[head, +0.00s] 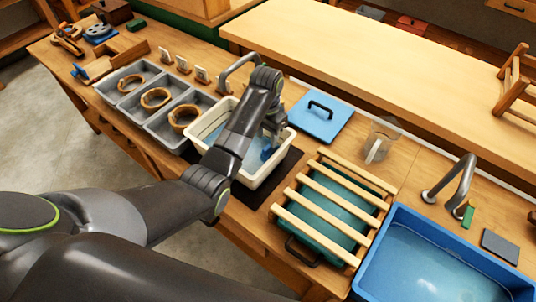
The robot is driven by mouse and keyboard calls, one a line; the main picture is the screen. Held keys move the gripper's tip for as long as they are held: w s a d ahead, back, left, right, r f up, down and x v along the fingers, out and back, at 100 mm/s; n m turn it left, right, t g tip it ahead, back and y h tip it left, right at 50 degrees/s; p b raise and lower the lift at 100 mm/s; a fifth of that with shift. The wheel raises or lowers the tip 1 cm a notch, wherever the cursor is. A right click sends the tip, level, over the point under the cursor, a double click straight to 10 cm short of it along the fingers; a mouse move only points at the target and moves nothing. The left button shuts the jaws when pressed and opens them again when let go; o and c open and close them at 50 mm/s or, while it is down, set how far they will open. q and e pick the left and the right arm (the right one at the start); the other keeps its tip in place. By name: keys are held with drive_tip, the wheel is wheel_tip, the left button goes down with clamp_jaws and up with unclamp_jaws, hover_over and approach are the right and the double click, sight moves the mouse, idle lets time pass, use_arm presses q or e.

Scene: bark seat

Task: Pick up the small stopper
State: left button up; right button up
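My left arm reaches in from the lower left, over a white basin (281,150) holding bluish water. My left gripper (272,132) points down at the basin's far right side. Its fingertips are small and partly hidden by my own wrist, so I cannot tell whether they are open or hold anything. I cannot make out a stopper for certain. A small green piece (468,214) stands by the right-hand tap, but I cannot tell what it is. My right gripper is not in view.
Grey trays (126,85) with wooden rings stand left of the basin. A blue lidded board (320,122), a clear cup (380,142), a slatted wooden rack (335,200) and a large blue tub (370,270) with a tap (462,178) stand to the right.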

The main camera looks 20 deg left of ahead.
sight(267, 147)
use_arm(q)
drive_tip(key=shift+w+f, duration=0.15)
drive_tip(key=shift+f, duration=1.65)
drive_tip(key=shift+w+f, duration=0.1)
drive_tip(key=shift+f, duration=1.65)
clamp_jaws()
